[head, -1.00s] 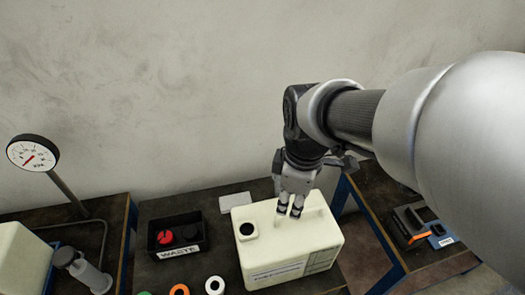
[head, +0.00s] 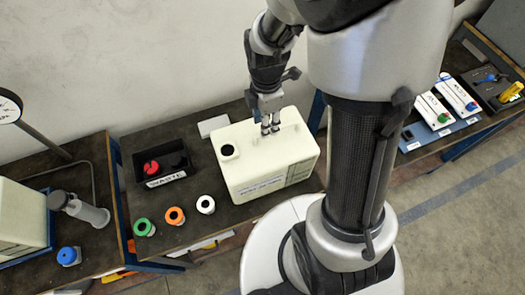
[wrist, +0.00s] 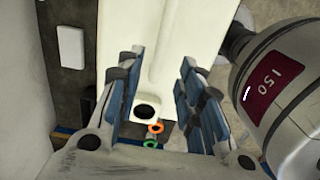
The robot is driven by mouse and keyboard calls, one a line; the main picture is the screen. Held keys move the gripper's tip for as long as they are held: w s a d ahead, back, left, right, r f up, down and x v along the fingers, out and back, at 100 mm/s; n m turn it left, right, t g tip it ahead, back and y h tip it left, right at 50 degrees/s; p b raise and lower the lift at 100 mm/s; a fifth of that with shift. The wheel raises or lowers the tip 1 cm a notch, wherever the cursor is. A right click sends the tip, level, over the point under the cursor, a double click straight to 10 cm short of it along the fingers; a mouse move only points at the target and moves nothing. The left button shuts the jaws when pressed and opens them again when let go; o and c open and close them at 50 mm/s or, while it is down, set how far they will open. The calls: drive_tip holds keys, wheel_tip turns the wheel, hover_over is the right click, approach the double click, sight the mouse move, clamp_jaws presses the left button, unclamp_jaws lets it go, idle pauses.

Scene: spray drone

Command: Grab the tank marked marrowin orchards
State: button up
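A cream tank (head: 275,170) with a round black opening near its left end stands upright on the dark middle bench. Its front carries a label (head: 262,186) whose print is too small to read surely. My gripper (head: 270,128) is at the tank's top, pointing down, right of the opening. In the wrist view my gripper (wrist: 160,95) is open, with its blue-padded fingers apart on either side of the tank's raised middle part (wrist: 158,60). I cannot tell whether a finger touches it. A second cream tank (head: 20,222) is partly visible at the left edge.
A black waste bin (head: 160,165) holds a red item. Green (head: 144,227), orange (head: 175,215) and white (head: 206,204) rings stand left of the tank. A hand pump (head: 78,208) and gauge (head: 8,106) are further left. A right bench (head: 430,150) holds tools.

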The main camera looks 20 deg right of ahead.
sight(264, 153)
wheel_tip(264, 153, down, 6)
drive_tip(key=shift+w+a+b, duration=0.1)
drive_tip(key=shift+w+b, duration=0.05)
drive_tip(key=shift+b, duration=0.7)
drive_tip(key=shift+c, duration=0.3)
clamp_jaws()
drive_tip(key=shift+w+r, duration=0.1)
drive_tip(key=shift+r, duration=0.05)
